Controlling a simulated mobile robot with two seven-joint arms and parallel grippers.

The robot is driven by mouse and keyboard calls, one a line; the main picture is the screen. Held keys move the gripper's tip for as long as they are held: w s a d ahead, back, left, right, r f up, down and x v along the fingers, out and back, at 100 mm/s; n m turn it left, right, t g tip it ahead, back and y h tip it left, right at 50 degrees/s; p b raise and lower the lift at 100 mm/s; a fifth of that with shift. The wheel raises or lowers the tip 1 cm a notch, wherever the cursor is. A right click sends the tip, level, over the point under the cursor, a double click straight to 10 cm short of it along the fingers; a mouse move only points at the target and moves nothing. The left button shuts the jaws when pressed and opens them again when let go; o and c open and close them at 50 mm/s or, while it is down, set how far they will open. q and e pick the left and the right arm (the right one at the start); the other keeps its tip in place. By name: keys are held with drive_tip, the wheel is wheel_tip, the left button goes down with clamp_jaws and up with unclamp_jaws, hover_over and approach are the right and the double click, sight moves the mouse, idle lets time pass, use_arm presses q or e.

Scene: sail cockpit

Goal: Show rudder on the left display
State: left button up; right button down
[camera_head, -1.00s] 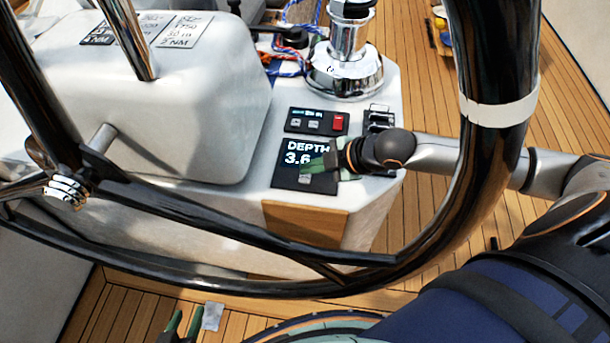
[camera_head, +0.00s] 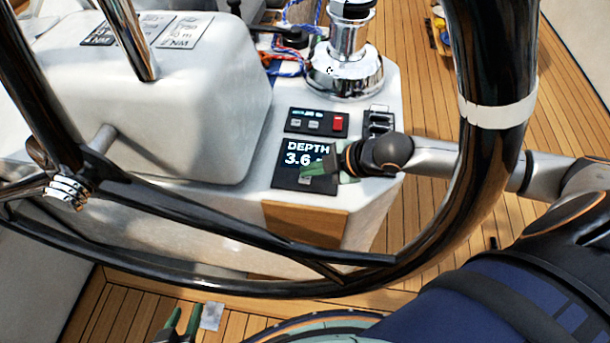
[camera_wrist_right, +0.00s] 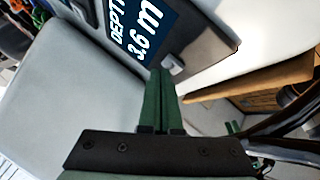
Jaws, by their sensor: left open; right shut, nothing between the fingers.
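A dark display panel (camera_head: 291,152) on the white console reads DEPTH 3.6. It also shows in the right wrist view (camera_wrist_right: 135,30), reading DEPTH 3.6 m, with a small grey button (camera_wrist_right: 173,64) at its lower edge. My right gripper (camera_head: 304,171) is shut and empty over the panel's lower part. In the right wrist view its green fingertips (camera_wrist_right: 160,72) are right beside the button; I cannot tell if they touch it. My left gripper (camera_head: 183,314) is open and empty, low in the head view. I see no rudder reading that I can make out.
The black steering wheel (camera_head: 494,92) crosses in front of the console. A small panel with a red switch (camera_head: 338,123) and black rocker switches (camera_head: 379,120) lie behind the display. A chrome winch (camera_head: 345,70) stands further back. Two label-like panels (camera_head: 183,31) sit on the white pod.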

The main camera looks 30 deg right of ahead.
drive_tip(key=shift+f, duration=0.5)
idle(0.5)
drive_tip(key=shift+r, duration=0.1)
drive_tip(key=shift+r+p, duration=0.8)
drive_tip(key=shift+p, duration=0.3)
wheel_tip(320, 180, up, 5)
drive_tip(key=p, duration=0.5)
drive_tip(key=shift+r+p, duration=0.1)
drive_tip(key=shift+p, duration=0.3)
drive_tip(key=shift+s+d, duration=0.1)
idle(2.0)
